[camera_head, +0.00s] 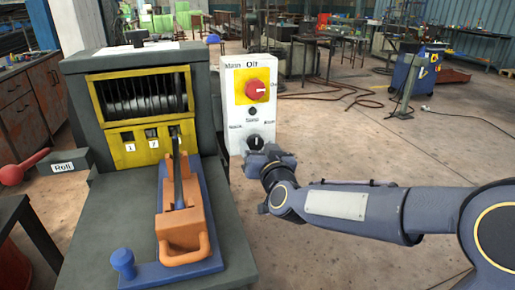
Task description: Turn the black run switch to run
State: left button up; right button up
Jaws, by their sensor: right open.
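The black run switch (255,142) is a small round knob with a light pointer mark, low on a white control panel (234,97). Its pointer looks roughly upright; the labels beside it are too small to read surely. My right gripper (262,152) is at the panel's lower part, just below and in front of the knob. Its fingers are small in view and partly hidden by the wrist, and I cannot tell whether they touch the knob. My left gripper is not in view.
A red main switch (256,89) on a yellow plate sits above the black knob. Left of the panel stands the grey drum machine (72,85) with a yellow frame. An orange handled tool (182,215) lies on a blue base in front. Open floor lies to the right.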

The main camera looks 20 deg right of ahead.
jog(key=shift+w, duration=0.65)
jog(key=c, duration=1)
